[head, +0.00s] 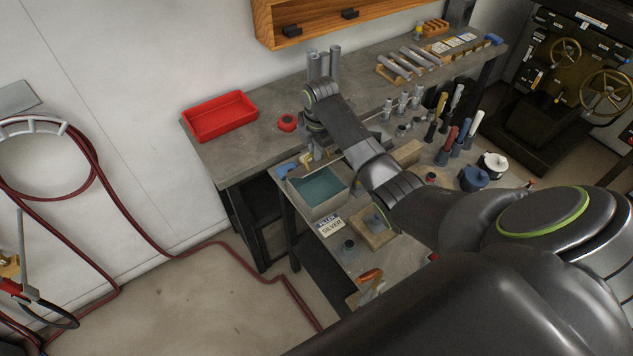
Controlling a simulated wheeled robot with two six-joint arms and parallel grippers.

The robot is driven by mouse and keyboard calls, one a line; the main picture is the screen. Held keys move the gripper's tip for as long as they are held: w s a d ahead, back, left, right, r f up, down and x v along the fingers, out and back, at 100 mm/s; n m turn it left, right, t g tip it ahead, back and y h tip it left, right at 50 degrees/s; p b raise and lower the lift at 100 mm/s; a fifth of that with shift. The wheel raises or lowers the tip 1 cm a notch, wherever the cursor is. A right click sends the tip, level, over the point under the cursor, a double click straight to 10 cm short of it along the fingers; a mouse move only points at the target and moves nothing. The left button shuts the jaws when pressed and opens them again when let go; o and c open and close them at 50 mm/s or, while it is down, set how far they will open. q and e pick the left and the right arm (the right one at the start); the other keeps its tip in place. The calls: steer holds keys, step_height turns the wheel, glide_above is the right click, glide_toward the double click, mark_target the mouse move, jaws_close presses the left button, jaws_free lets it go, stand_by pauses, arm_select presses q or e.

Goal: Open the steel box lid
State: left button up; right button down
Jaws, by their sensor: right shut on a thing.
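The steel box (333,205) stands on the nearer bench, in the middle of the head view. Its top is uncovered and its teal inside shows. My right gripper (317,153) is at the far edge of the box, with my right arm reaching over from the lower right. Its jaws are small in the picture and partly hidden by my wrist; they are shut on what appears to be the lid at the back edge. The lid's outline is hard to make out. My left gripper is not in view.
A red tray (220,117) and a red ring-shaped piece (287,122) lie on the back bench. A wooden block (374,228) and a SILVER label (330,225) are close to the box. Several upright handled tools stand to the right. A red hose (140,230) crosses the floor.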

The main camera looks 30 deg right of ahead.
steer(key=shift+w+a+r, duration=0.1)
steer(key=shift+w+r, duration=0.1)
steer(key=shift+w, duration=0.35)
steer(key=shift+w+a+r+b, duration=0.1)
steer(key=shift+w+r+b, duration=0.15)
steer(key=shift+w+b, duration=0.6)
steer(key=shift+w+r, duration=0.15)
steer(key=shift+w, duration=0.25)
steer(key=w+b, duration=0.2)
steer(key=shift+w+a+r, duration=0.1)
steer(key=shift+w+r, duration=0.05)
steer(key=shift+w, duration=0.15)
